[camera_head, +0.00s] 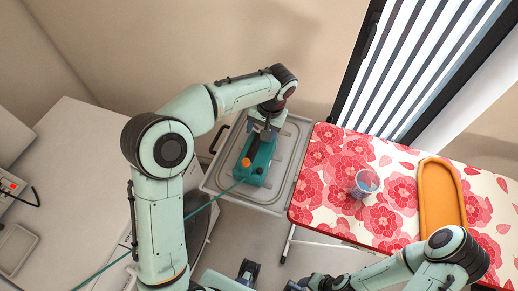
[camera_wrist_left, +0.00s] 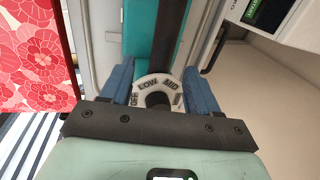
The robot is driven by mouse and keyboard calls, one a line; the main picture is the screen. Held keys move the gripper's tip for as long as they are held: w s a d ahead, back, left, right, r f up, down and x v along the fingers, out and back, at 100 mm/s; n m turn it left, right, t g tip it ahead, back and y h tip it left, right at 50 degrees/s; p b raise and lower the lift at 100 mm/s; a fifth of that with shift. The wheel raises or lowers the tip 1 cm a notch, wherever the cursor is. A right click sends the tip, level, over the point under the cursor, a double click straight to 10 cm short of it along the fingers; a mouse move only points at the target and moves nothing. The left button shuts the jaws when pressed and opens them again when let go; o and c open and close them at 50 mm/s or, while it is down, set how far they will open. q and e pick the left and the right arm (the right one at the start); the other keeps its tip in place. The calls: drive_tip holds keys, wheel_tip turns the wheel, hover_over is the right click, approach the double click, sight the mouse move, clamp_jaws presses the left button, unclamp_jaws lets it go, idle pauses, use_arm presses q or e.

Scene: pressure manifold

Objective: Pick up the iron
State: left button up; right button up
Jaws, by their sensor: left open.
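The teal iron (camera_head: 257,172) rests on a grey metal tray (camera_head: 218,172), with an orange knob on it and a teal cord running off to the lower left. My left gripper (camera_head: 264,127) is over the iron's far end, pointing down. In the left wrist view, the open blue fingers of my left gripper (camera_wrist_left: 160,80) stand on either side of the iron's dial (camera_wrist_left: 158,84), marked OFF, LOW, MID. The iron's teal and dark body (camera_wrist_left: 150,35) extends beyond them. My right gripper (camera_head: 298,285) is at the bottom edge, partly cut off; its jaws are unclear.
An ironing board (camera_head: 315,205) with a red floral cover stands right of the tray. A clear blue cup (camera_head: 366,183) and an orange oblong tray (camera_head: 440,195) are on it. A striped window blind (camera_head: 425,60) is behind. A pale counter (camera_head: 75,190) is at left.

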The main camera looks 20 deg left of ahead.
sight(258, 137)
use_arm(q)
drive_tip(key=f, duration=0.2)
drive_tip(key=a+f, duration=0.1)
drive_tip(key=f, duration=0.2)
drive_tip(key=shift+w+a, duration=0.15)
drive_tip(key=shift+w, duration=0.05)
clamp_jaws()
idle(1.1)
drive_tip(key=shift+w+r, duration=0.1)
